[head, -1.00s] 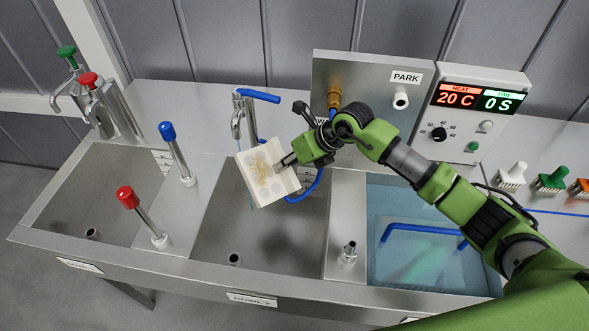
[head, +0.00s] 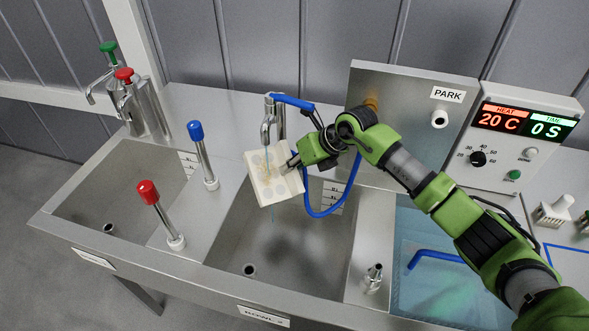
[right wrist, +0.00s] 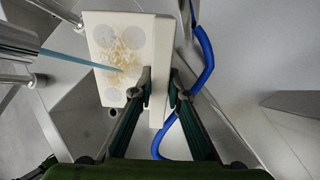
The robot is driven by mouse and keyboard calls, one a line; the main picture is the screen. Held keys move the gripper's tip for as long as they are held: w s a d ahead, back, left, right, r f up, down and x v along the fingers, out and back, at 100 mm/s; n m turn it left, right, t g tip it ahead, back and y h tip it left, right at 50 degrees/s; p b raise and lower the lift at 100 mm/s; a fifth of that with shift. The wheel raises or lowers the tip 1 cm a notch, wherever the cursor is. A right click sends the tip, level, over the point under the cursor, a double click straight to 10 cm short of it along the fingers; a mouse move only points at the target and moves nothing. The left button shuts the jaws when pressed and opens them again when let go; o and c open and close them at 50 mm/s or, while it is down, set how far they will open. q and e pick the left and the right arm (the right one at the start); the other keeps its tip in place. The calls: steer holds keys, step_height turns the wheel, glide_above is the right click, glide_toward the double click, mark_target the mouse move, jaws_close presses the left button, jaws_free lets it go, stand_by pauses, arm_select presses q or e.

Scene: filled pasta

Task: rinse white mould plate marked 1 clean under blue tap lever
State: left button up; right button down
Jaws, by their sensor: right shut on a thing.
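The white mould plate (head: 285,188) is held tilted over the middle sink bowl, just below the tap (head: 267,130) with the blue lever (head: 292,101). It has pale round hollows and yellowish crumbs across its face; I cannot read a mark on it. My right gripper (head: 293,162) is shut on the plate's right edge. In the right wrist view, my right gripper (right wrist: 162,88) pinches the plate (right wrist: 145,40) by its edge wall. A thin blue water stream (right wrist: 80,60) reaches the crumbs there. My left gripper is out of view.
A blue hose (head: 333,208) loops beside the plate. Blue-topped (head: 196,131) and red-topped (head: 148,193) posts stand between the left and middle bowls. A water-filled basin (head: 420,290) and a metal panel marked PARK (head: 400,90) lie right. The middle bowl below the plate is clear.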

mark_target(288, 157)
steer(key=shift+w+a, duration=0.15)
steer(key=shift+w, duration=0.05)
steer(key=shift+w+a+b, duration=1)
steer(key=shift+b, duration=0.25)
steer(key=shift+r, duration=0.1)
steer(key=shift+w+d, duration=0.1)
stand_by(1.5)
